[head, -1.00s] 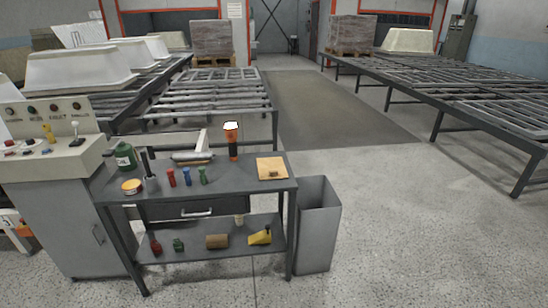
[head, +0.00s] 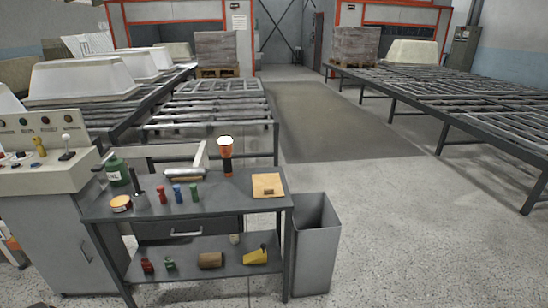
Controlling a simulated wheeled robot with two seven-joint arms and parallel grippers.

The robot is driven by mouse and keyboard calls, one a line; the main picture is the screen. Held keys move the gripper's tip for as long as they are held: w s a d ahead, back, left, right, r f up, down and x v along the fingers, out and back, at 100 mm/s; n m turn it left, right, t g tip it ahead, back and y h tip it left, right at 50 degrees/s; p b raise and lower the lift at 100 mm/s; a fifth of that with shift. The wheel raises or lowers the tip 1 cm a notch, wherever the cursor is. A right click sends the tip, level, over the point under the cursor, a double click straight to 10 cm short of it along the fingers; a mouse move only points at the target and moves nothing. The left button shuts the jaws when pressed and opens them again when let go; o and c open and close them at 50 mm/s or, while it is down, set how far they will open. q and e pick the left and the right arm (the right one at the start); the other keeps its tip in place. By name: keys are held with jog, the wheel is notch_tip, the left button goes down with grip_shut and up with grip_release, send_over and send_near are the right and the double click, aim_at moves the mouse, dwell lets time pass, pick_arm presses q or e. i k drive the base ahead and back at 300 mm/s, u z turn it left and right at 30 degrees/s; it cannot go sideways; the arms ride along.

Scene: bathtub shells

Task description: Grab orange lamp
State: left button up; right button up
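The orange lamp (head: 227,158) stands upright at the back of the grey workbench's top shelf (head: 222,197). It has an orange and black body and a bright white top. A roller-like tool (head: 187,172) lies to its left and a tan board (head: 267,186) lies to its right. Nothing is touching the lamp from the front. Neither of my grippers shows in the head view.
A grey bin (head: 316,245) stands right of the bench. A control console (head: 45,175) is at the left. The floor at right is open.

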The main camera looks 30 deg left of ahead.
aim_at(226, 142)
jog(key=z, duration=0.6)
jog(key=i, duration=1.7)
jog(key=u, duration=0.85)
jog(key=i, duration=0.65)
jog(key=u, duration=0.85)
